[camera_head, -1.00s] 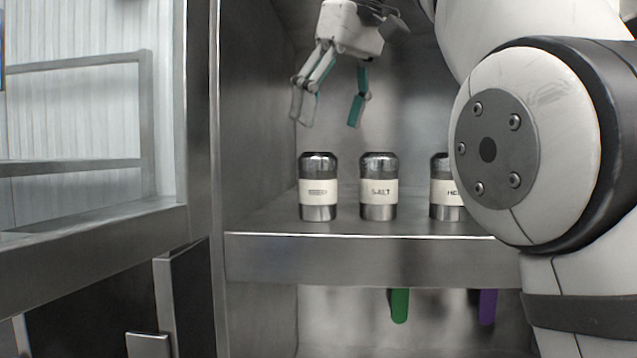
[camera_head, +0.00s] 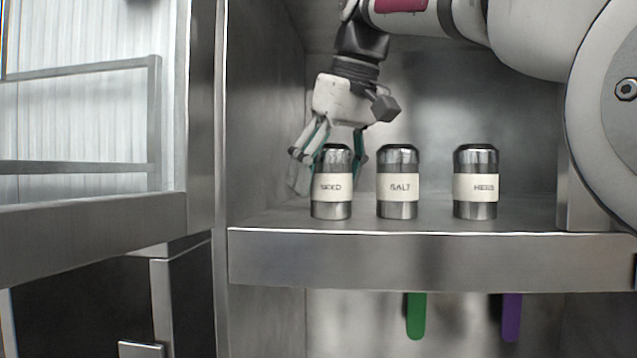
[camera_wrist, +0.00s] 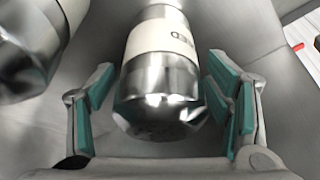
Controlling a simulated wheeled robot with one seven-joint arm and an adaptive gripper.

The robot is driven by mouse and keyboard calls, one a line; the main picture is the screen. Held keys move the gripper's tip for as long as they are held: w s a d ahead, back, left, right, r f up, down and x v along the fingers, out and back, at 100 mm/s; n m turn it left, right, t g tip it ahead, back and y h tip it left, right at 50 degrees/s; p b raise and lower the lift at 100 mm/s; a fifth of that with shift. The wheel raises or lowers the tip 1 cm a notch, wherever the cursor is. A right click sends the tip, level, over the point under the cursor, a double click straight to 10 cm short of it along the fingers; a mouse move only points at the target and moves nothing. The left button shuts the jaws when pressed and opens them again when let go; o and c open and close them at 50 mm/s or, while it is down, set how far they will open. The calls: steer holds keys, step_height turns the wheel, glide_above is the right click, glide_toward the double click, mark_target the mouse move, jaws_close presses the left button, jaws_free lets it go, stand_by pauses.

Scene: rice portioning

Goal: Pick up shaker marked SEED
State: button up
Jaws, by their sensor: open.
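The SEED shaker (camera_head: 331,187) stands upright on the metal shelf, leftmost of three shakers, a steel cylinder with a black-rimmed top and a cream label. My gripper (camera_head: 328,157) is open, pointing down behind the shaker in the head view, which hides part of its fingers. In the wrist view the shaker (camera_wrist: 163,75) lies between the teal-padded fingers (camera_wrist: 160,108), with a visible gap on its left side and a narrow one on its right. I cannot tell whether a finger touches it.
The SALT shaker (camera_head: 398,187) and the HERB shaker (camera_head: 475,187) stand to the right on the same shelf (camera_head: 430,258). A wall (camera_head: 262,110) rises close left of my gripper. Green (camera_head: 416,316) and purple (camera_head: 511,318) handles hang below the shelf.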

steer(key=shift+x, duration=0.9)
steer(key=c, duration=1.2)
steer(key=shift+c, duration=0.2)
steer(key=shift+r, duration=0.15)
